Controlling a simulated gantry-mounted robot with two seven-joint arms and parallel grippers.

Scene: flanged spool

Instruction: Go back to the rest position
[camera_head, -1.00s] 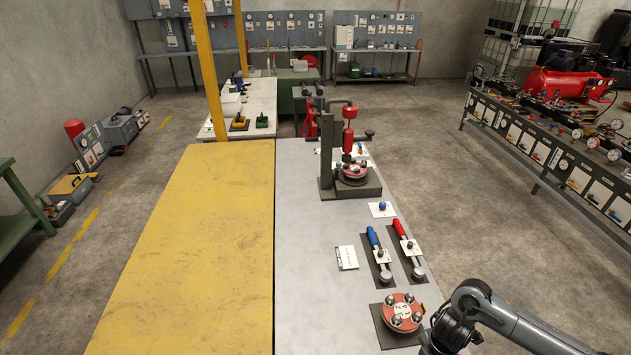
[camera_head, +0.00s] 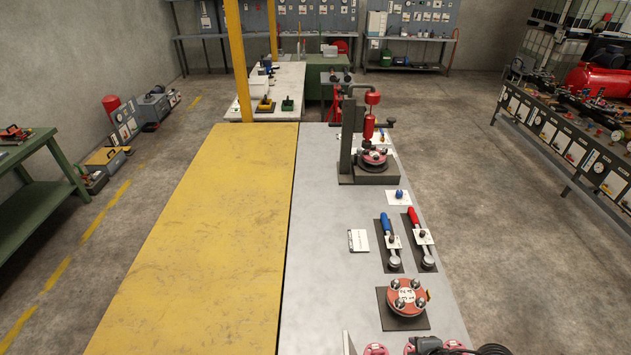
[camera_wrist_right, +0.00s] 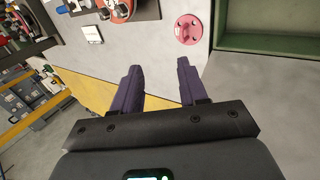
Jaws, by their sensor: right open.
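The red flanged spool (camera_head: 408,296), with several bolts on top and a white label, sits on a dark square plate (camera_head: 390,322) at the near right of the grey table. My right gripper (camera_wrist_right: 160,66) is open and empty in the right wrist view, its two dark fingers apart. A pink flanged part (camera_wrist_right: 187,29) lies just beyond its right finger in that view. Only a dark piece, perhaps of my right arm, shows at the bottom edge of the head view. My left gripper is not in view.
A press (camera_head: 372,145) with a red disc under it stands at the table's far end. Blue-handled (camera_head: 388,245) and red-handled (camera_head: 422,240) tools lie beside a white card (camera_head: 358,240). Several pink parts (camera_head: 376,349) line the near edge. The yellow top (camera_head: 200,240) is clear.

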